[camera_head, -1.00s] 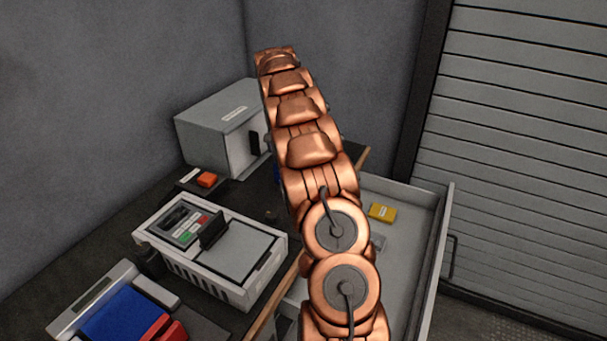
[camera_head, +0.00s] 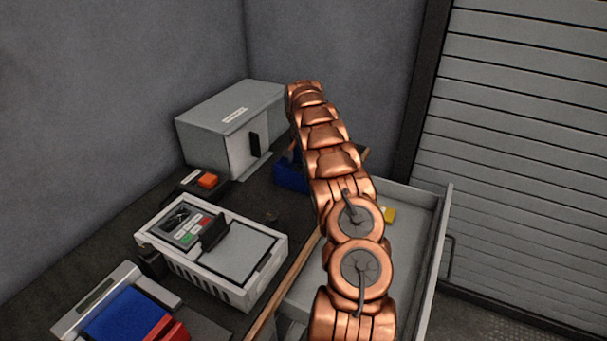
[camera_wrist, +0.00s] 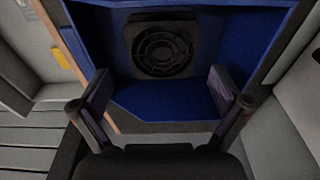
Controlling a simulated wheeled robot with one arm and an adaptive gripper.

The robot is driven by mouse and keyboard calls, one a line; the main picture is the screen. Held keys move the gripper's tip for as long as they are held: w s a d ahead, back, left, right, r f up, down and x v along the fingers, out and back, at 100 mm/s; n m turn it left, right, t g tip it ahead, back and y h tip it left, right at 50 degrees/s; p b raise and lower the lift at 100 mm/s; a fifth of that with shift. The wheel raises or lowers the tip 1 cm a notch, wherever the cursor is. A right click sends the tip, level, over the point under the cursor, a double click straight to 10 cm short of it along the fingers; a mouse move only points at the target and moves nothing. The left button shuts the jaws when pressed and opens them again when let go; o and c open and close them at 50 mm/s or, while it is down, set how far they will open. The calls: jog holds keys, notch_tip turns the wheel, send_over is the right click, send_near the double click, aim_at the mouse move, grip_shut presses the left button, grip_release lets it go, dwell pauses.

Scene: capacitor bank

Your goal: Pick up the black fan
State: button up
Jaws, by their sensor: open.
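The black fan (camera_wrist: 161,46), a square housing with a round ringed grille, sits in a blue bin (camera_wrist: 160,100) in the wrist view. My gripper (camera_wrist: 165,88) is open and empty, with one finger on each side just short of the fan. The fan is between the lines of the two fingers and apart from them. In the head view part of the blue bin (camera_head: 291,176) shows beside my arm on the bench; my arm hides the gripper and the fan there.
A grey box (camera_head: 225,125) stands at the back of the bench. A grey device with buttons (camera_head: 215,250) and a blue and red item (camera_head: 130,315) are nearer. An open drawer (camera_head: 408,240) holds a yellow block (camera_head: 389,214). An orange button (camera_head: 207,180) sits near the box.

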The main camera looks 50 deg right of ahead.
aim_at(303, 172)
jog(key=shift+w+f+p, duration=0.2)
jog(key=shift+f+p, duration=0.55)
jog(key=shift+f, duration=1.35)
jog(key=c, duration=1)
jog(key=shift+c, duration=0.2)
jog(key=shift+r, duration=0.15)
